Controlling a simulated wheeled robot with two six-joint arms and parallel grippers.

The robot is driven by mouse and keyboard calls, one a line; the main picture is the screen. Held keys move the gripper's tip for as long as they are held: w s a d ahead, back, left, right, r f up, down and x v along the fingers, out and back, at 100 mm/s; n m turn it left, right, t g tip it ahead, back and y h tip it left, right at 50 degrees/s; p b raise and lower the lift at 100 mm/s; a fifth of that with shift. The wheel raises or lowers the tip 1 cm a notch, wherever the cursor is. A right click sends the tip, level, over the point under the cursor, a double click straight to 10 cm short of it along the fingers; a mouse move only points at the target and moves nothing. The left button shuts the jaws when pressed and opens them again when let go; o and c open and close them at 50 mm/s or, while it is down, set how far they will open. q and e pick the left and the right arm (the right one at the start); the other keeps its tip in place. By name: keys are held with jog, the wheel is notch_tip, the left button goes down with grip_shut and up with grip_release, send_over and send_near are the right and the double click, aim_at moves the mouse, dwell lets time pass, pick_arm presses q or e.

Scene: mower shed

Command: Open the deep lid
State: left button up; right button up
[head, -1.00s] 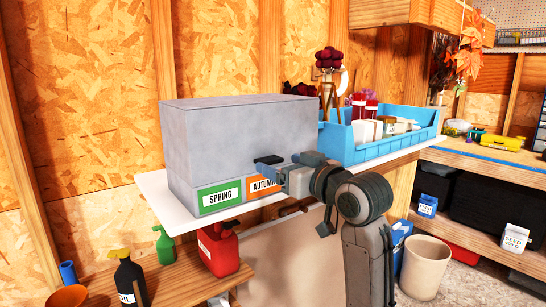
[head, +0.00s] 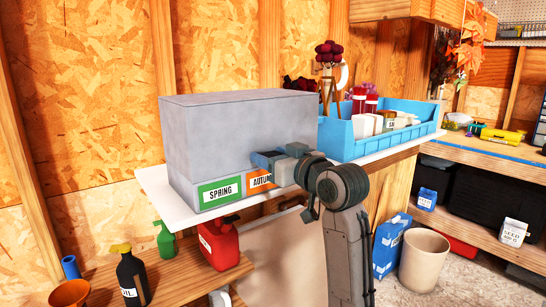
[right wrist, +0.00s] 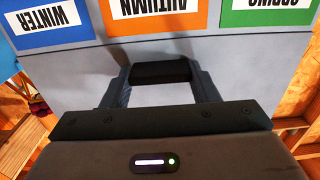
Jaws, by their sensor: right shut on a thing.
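The deep lid (head: 215,140) is a tall plain grey cover, level and down on the shallow labelled base of a box (head: 184,196). In the right wrist view, a black handle (right wrist: 160,72) lies between the two fingers of my right gripper (right wrist: 160,88). That gripper is shut on the handle. In the head view, my right gripper (head: 268,161) is at the front of the lid, above the orange label, and hides most of the handle. Labels reading SPRING, AUTUMN and WINTER show upside down in the right wrist view. My left gripper is not in view.
The box stands on a white shelf (head: 155,190), with a blue tray (head: 350,150) of jars close to its right. A wooden wall is behind. Below are a red can (head: 220,243), an oil bottle (head: 130,275) and a beige bin (head: 424,262).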

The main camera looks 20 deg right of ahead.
aim_at(264, 109)
jog(key=shift+g+h, duration=0.3)
jog(key=shift+g, duration=0.5)
jog(key=shift+w+a+r+p, duration=0.1)
jog(key=shift+w+r+p, duration=0.1)
jog(key=shift+r+p, duration=1.2)
jog(key=shift+w+a+r+p, duration=0.15)
jog(key=shift+r+p, duration=0.65)
jog(key=shift+p, duration=1.15)
jog(key=w+r+p, duration=0.1)
jog(key=r+p, duration=0.2)
jog(key=w+r+p, duration=0.1)
jog(key=r+p, duration=0.1)
jog(key=shift+w+a+r, duration=0.25)
jog(key=shift+w+a, duration=0.1)
jog(key=shift+w+a+r+p, duration=0.25)
jog(key=shift+w+r+p, duration=0.35)
jog(key=shift+w+r, duration=0.2)
